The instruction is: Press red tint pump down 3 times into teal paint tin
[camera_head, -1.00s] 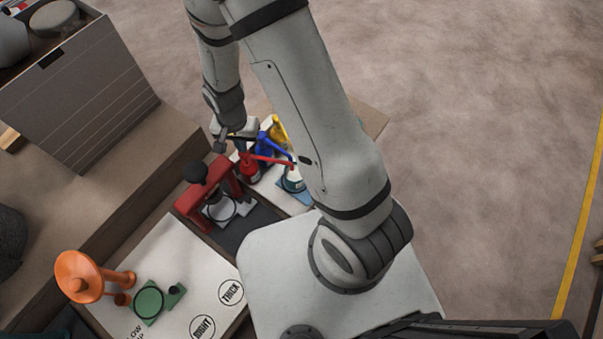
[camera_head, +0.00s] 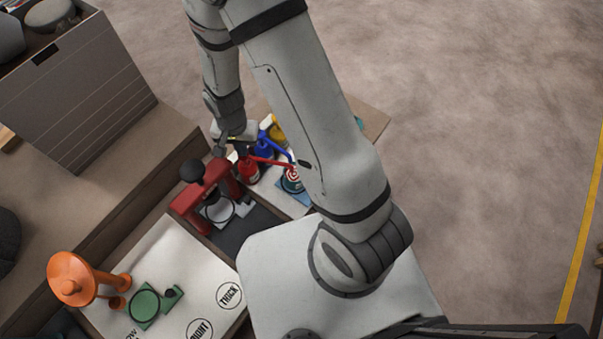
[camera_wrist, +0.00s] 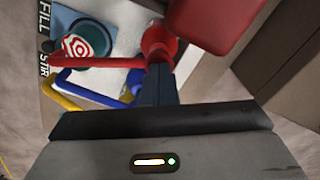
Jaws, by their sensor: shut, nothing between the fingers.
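The red tint pump (camera_head: 249,173) stands behind the red press frame, its spout reaching right over the paint tin (camera_head: 291,183). In the wrist view the red pump head (camera_wrist: 157,42) is just beyond my fingertips, and its spout runs left to the tin (camera_wrist: 104,48). The tin has a teal rim and shows red and white rings inside. My gripper (camera_head: 241,147) is shut and empty at the top of the pump; in the wrist view its fingers (camera_wrist: 159,72) meet or overlap the pump head. I cannot tell whether they touch it.
Blue (camera_head: 264,150) and yellow (camera_head: 278,130) pumps stand close behind the red one. A red press frame (camera_head: 190,208) with a dark knob is in front. An orange lamp-like object (camera_head: 75,280) and a green holder (camera_head: 146,306) are at lower left. Open floor lies to the right.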

